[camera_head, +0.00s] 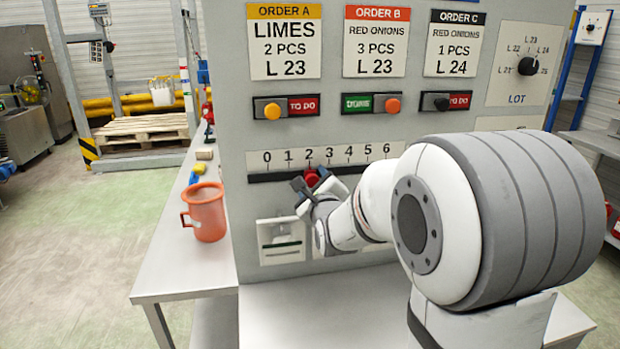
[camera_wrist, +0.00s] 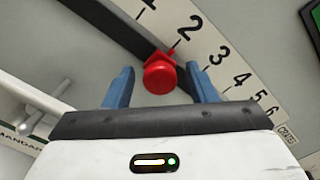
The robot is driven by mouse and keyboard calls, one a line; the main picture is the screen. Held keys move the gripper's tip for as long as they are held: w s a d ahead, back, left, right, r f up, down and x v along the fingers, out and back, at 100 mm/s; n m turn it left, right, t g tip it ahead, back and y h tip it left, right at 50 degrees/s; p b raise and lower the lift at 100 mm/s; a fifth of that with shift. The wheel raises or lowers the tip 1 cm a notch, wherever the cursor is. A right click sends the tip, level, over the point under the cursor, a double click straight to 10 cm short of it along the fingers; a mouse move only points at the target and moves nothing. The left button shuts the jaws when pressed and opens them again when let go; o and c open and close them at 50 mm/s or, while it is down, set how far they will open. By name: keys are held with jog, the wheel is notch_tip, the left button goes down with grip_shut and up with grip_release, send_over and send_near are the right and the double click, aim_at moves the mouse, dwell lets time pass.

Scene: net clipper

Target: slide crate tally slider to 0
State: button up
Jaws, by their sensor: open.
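The crate tally slider is a red knob (camera_head: 311,177) in a dark horizontal slot (camera_head: 270,177) on the grey panel, below a scale (camera_head: 327,156) marked 0 to 6. The knob stands at the 2. In the wrist view the red knob (camera_wrist: 159,75) lies between the two blue fingers of my gripper (camera_wrist: 160,86), with a gap on each side. My gripper (camera_head: 312,184) is open around the knob. In the head view my arm hides the right part of the slot.
Three order cards (camera_head: 375,42) hang above TO DO/DONE sliders (camera_head: 371,104). A LOT dial (camera_head: 527,65) is at the upper right. A white slotted box (camera_head: 281,240) is below the slot. An orange jug (camera_head: 206,213) stands on the table left of the panel.

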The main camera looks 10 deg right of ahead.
jog(key=shift+w, duration=0.4)
jog(key=shift+c, duration=0.2)
grip_shut()
